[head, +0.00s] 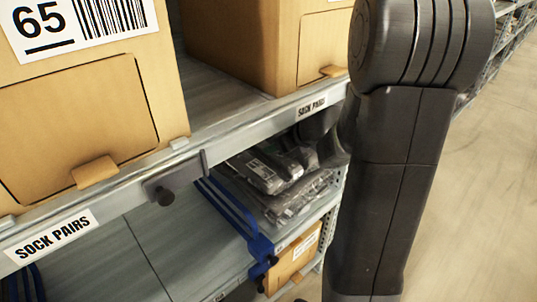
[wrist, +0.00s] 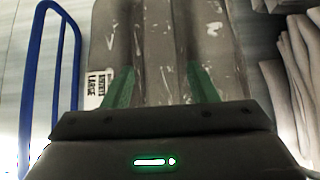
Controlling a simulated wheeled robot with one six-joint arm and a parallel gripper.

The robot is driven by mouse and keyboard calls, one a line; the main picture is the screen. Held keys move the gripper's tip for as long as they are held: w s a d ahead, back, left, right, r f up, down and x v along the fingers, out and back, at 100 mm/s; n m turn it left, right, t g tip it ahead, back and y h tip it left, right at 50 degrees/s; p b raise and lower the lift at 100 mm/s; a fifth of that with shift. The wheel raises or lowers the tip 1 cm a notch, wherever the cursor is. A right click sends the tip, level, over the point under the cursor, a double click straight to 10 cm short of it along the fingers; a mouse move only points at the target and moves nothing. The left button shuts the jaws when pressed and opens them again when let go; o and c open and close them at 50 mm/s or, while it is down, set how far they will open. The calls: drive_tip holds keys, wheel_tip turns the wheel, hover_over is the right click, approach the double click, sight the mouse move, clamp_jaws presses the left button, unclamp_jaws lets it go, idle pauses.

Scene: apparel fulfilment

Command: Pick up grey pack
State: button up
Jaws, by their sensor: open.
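A grey pack (wrist: 165,45) in shiny clear plastic, with a white label marked LARGE, fills the middle of the wrist view. My gripper (wrist: 162,84) is open, its two green fingers spread over the pack's near part with grey material between them. I cannot tell whether the fingers touch it. In the head view, grey packs (head: 262,176) lie stacked on the lower shelf. My arm hides part of that area, and the fingers do not show there.
A blue wire divider (head: 232,212) stands left of the packs; it also shows in the wrist view (wrist: 30,85). More folded packs (wrist: 290,85) lie at right. The upper shelf edge (head: 225,135) and cardboard boxes (head: 85,120) overhang the lower shelf. Left of the divider the shelf (head: 185,245) is bare.

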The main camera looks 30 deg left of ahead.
drive_tip(key=b+x, duration=0.1)
drive_tip(key=x, duration=0.4)
drive_tip(key=shift+f+b, duration=0.1)
drive_tip(key=shift+b, duration=0.2)
drive_tip(key=shift+d, duration=0.1)
drive_tip(key=c, duration=1)
